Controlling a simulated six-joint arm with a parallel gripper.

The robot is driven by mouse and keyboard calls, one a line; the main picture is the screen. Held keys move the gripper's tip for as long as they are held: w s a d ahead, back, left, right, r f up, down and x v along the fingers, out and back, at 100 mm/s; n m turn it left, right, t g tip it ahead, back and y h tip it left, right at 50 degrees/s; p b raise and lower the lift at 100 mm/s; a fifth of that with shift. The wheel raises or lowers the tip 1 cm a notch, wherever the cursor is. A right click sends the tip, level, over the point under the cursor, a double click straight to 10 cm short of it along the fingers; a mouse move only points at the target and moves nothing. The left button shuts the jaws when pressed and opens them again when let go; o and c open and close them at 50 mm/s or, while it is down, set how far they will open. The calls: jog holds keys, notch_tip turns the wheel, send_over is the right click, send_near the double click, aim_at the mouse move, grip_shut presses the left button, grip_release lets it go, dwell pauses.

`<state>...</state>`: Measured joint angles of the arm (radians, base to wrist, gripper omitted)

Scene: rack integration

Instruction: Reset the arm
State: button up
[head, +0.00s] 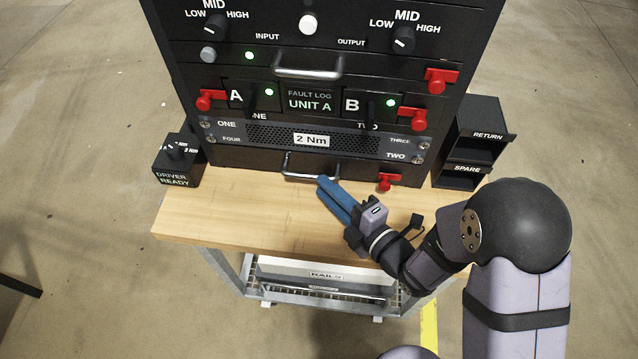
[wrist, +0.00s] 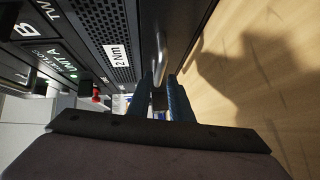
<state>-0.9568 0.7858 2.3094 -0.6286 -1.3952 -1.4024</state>
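My gripper (head: 320,180) has two blue fingers and reaches in from the right, low over the wooden worktop. Its fingertips are at the front bar of the lowest drawer's metal handle (head: 287,167). In the wrist view the fingers (wrist: 162,82) stand a narrow gap apart, and the handle (wrist: 162,45) runs into line with that gap. I cannot tell whether the fingers press on the bar or only stand around it. The lowest drawer looks flush with the black rack (head: 235,155). My arm is bent, with its elbow at the right.
A driver box (head: 172,177) stands left of the rack. The RETURN and SPARE bins (head: 482,135) stand at the right. Red latches (head: 390,182) stick out from the rack front. The front strip of the worktop (head: 230,215) is clear. A RAILS tray (head: 325,275) is below.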

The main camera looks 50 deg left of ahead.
jog(key=shift+d+r, duration=0.1)
jog(key=shift+d, duration=0.75)
